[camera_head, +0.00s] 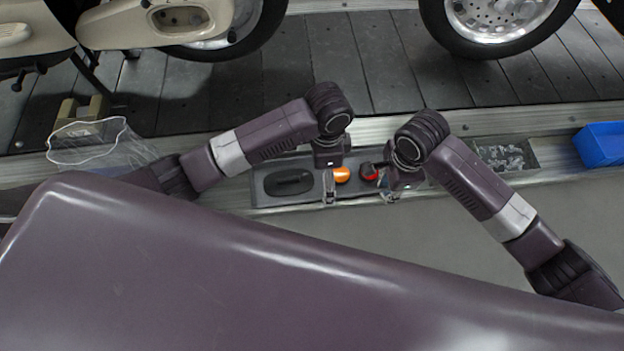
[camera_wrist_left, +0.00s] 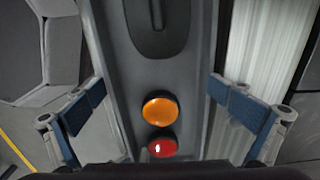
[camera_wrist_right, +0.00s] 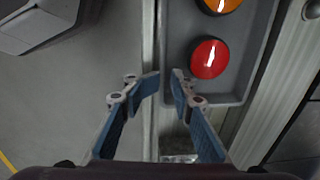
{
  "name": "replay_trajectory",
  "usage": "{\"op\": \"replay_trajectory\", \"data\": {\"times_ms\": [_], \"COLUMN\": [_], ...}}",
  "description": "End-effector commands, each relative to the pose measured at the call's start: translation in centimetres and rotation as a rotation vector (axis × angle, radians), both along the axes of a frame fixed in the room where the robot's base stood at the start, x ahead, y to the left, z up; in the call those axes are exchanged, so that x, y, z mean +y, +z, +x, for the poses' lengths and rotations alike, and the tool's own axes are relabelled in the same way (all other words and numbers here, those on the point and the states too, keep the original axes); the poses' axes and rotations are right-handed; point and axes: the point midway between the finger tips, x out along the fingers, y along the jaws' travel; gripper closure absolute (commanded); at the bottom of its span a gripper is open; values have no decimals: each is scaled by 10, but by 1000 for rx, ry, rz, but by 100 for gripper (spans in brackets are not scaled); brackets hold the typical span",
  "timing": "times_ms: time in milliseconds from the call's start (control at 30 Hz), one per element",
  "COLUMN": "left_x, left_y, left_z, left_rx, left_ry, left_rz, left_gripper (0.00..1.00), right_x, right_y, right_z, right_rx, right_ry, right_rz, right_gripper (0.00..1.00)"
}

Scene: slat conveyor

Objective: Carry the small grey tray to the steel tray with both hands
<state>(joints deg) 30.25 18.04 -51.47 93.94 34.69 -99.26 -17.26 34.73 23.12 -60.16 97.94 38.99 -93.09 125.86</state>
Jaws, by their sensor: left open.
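The steel tray (camera_head: 534,160), holding clear crumpled pieces, sits to the right.
A blue bin (camera_head: 602,144) stands at the far right. A clear open container (camera_head: 95,150) is at the left. Wheeled vehicles (camera_head: 495,18) stand on the dark slats (camera_head: 400,70) behind the rail. Grey floor (camera_head: 440,230) lies in front.

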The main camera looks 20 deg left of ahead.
Motion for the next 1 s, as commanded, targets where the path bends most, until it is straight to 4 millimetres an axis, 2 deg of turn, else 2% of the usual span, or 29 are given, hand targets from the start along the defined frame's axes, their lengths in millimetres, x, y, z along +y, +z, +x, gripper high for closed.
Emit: {"op": "replay_trajectory", "data": {"times_ms": [133, 400, 600, 767, 1000], "left_x": [-1, 0, 0, 1, 1], "left_y": [11, 54, 75, 80, 80], "left_z": [0, 1, 1, 0, 0], "left_rx": [1, -5, -4, -3, -3], "left_ry": [-1, -1, 1, 1, 1], "left_rz": [-1, -1, 0, 0, 0], "left_gripper": [0, 0, 0, 0, 0], "right_x": [0, -1, -1, -1, 0], "right_y": [0, 0, 0, 7, 41], "right_z": [0, 0, 1, 0, -2], "right_rx": [1, 0, 0, -1, -2], "right_ry": [0, -1, -1, -1, 0], "right_rz": [-1, -2, -3, -2, 2], "right_gripper": [78, 78, 78, 78, 78]}}
